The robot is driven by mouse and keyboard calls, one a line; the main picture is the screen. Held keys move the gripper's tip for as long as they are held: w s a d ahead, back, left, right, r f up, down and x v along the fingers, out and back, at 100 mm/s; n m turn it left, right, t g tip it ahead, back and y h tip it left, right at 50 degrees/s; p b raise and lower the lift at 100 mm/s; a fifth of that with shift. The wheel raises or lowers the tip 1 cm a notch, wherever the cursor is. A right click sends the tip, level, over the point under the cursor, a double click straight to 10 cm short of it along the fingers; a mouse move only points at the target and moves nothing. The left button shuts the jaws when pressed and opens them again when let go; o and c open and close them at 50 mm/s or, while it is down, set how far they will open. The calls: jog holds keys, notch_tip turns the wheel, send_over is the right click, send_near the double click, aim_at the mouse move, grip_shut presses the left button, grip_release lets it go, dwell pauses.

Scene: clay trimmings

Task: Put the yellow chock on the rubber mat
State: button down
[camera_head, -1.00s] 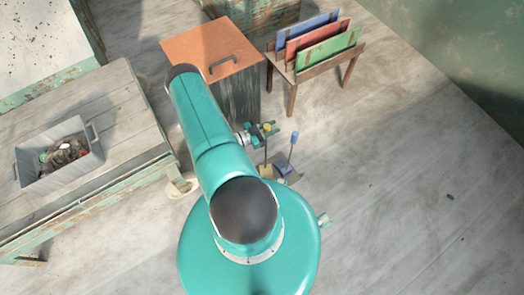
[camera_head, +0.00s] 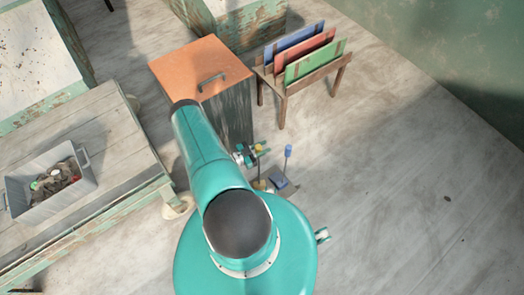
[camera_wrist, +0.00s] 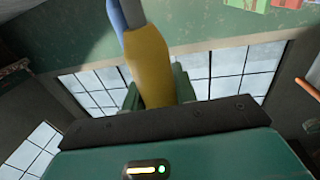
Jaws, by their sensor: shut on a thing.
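My gripper (camera_head: 251,154) is just right of the orange-topped cabinet, in front of my arm. It is shut on a yellow upright grip, which shows large between the fingers in the wrist view (camera_wrist: 149,65). The grip appears to belong to the yellow chock (camera_head: 260,185), whose yellow foot shows low beside my body, partly hidden. A blue thing of similar form (camera_head: 279,182), with a tall blue-topped handle, stands right next to it. I cannot make out the rubber mat for sure; a grey patch under the blue thing is partly hidden by my body.
The orange-topped cabinet (camera_head: 203,65) stands ahead. A wooden rack (camera_head: 318,70) holds blue, red and green boards. A worn table (camera_head: 88,125) at left bears a grey bin (camera_head: 47,208) with mixed contents. The floor at right (camera_head: 400,190) is open, up to a green wall.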

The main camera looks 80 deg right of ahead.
jog(key=shift+w+f, duration=0.1)
jog(key=shift+f, duration=1.45)
jog(key=c, duration=1.1)
grip_release()
jog(key=v, duration=1.2)
